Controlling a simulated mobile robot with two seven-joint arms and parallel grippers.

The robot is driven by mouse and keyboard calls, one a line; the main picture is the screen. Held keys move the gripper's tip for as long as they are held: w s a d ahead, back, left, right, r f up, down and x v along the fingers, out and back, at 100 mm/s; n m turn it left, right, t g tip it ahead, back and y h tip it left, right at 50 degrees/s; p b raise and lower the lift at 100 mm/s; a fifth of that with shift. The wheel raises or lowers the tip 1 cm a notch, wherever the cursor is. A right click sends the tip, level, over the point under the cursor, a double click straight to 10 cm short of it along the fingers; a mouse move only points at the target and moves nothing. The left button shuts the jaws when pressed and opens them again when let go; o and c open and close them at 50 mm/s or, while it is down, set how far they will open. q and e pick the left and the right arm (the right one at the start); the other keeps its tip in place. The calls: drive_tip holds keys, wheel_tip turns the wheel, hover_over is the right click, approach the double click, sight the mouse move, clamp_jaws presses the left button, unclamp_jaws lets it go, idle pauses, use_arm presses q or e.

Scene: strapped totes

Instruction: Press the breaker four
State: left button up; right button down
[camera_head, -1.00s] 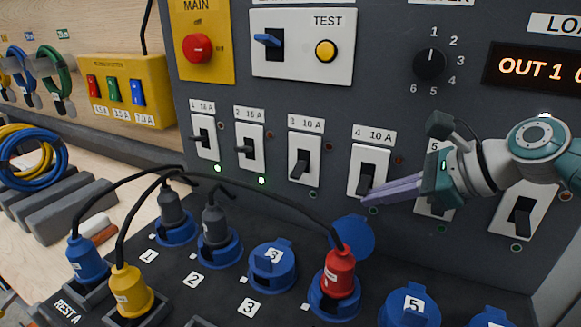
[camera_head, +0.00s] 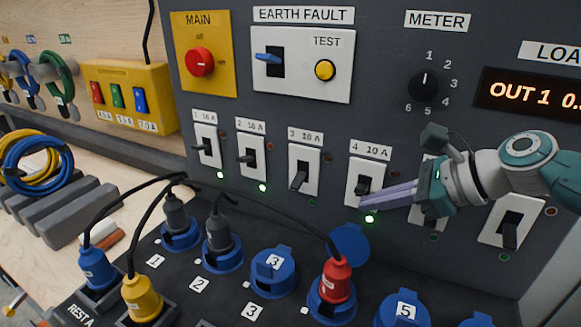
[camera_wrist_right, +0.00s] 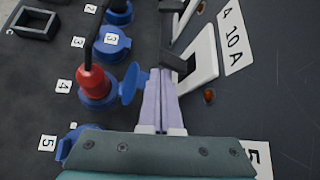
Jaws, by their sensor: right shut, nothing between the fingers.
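Breaker four (camera_head: 353,192), a white plate with a black lever (camera_head: 363,185), sits on the grey panel under its "4 10 A" label (camera_head: 371,150). Its lever points outward, like those of breakers one and two, and the green lamp (camera_head: 369,219) below it is lit. My right gripper (camera_head: 364,203) is shut and empty, its lilac fingertips just below the lever. In the right wrist view the fingertips (camera_wrist_right: 168,72) lie right by the dark lever (camera_wrist_right: 173,61); whether they touch is unclear. My left gripper is not in view.
Breaker three (camera_head: 303,170) stands to the left with its lever down; breaker five (camera_head: 430,205) is partly behind my gripper. A red plug (camera_head: 336,280) with an open blue lid and cables is below. The earth fault lever (camera_head: 268,58) and red main knob (camera_head: 199,62) are above.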

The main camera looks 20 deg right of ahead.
drive_tip(key=shift+r, duration=0.1)
drive_tip(key=shift+r+p, duration=0.8)
drive_tip(key=shift+p, duration=0.2)
drive_tip(key=shift+r, duration=0.1)
drive_tip(key=p+v, duration=0.1)
drive_tip(key=v, duration=0.8)
drive_tip(key=shift+s+d+p, duration=0.25)
drive_tip(key=shift+s+p, duration=0.15)
drive_tip(key=shift+s, duration=0.15)
